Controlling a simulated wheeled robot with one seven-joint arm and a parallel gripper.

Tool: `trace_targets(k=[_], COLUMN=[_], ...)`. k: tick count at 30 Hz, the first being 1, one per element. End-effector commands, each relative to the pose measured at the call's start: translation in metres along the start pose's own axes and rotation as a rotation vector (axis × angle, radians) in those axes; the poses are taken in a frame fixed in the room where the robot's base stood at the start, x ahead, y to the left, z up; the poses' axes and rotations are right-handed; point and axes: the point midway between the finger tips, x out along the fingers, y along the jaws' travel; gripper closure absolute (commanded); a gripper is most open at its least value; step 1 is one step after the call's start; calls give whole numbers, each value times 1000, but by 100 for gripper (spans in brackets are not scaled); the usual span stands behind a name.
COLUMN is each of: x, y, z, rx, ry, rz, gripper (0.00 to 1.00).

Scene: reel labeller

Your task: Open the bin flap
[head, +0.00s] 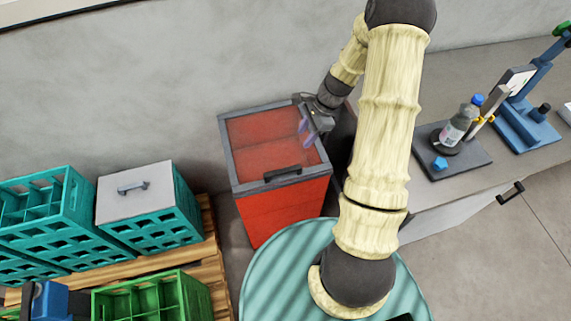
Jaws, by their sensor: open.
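The red bin (281,211) stands on the floor against the wall, left of the counter. Its red flap (258,139) lies level in a grey frame and looks closed. A dark handle (282,173) sits at the flap's front edge. My gripper (305,133) is above the right part of the flap, near the bin's back right corner, apart from the handle. It is open and nothing shows between its fingers. Whether it touches the flap I cannot tell. My arm hides the area right of the bin.
Teal crates (40,222), one with a grey lid (135,192), and a green crate (148,300) stand on a wooden pallet (211,262) at left. On the counter (424,193) at right are a bottle (457,126) on a dark base and a blue device (532,122).

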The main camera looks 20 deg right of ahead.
Motion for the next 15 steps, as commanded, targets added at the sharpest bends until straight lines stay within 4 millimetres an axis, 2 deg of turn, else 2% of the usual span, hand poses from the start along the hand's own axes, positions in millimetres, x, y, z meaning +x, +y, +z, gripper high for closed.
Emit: trace_targets(k=[8, 15], x=[3, 27], y=[0, 1], z=[0, 1], rx=[-4, -6], ry=[1, 0], rz=[1, 4], gripper=[58, 58])
